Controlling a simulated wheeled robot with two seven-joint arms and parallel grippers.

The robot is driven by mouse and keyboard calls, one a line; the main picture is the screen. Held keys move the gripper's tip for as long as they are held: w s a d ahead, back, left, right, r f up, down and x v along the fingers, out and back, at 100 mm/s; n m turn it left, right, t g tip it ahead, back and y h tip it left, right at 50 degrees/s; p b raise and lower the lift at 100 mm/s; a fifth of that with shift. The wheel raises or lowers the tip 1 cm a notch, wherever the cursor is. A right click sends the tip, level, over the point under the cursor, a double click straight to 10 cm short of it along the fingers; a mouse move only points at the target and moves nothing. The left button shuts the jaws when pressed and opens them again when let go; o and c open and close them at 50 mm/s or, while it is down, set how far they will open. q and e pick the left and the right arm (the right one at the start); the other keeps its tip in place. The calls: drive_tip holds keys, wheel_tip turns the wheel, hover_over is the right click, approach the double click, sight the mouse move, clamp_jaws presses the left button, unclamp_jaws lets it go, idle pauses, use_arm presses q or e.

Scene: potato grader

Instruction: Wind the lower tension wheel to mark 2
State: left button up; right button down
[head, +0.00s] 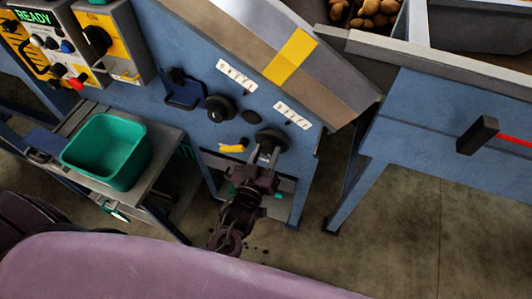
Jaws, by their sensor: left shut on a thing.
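The lower tension wheel (272,134) is a dark round knob on the blue machine panel, at the lower right of a similar dark wheel (220,108). My left gripper (267,152) reaches up from below and is shut on the lower wheel, its fingers covering the wheel's lower part. A white scale plate (293,115) sits above the lower wheel, and another white scale plate (237,75) sits above the upper one. The marks are too small to read here. My right gripper is out of view.
A yellow handle (233,148) sticks out left of the lower wheel. A green bin (107,151) stands on a low bench at the left. Control boxes (98,42) hang at the upper left. A dark-ended red lever (477,135) juts out at the right. Floor is clear at the lower right.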

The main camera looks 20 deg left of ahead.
use_arm(q)
drive_tip(key=n, duration=0.6)
drive_tip(key=shift+p, duration=0.35)
drive_tip(key=n+p, duration=0.1)
drive_tip(key=n, duration=0.5)
drive_tip(key=shift+f, duration=0.1)
drive_tip(key=o, duration=1)
drive_tip(key=s, duration=0.7)
drive_tip(key=shift+s+a, duration=0.2)
drive_tip(key=shift+s, duration=0.2)
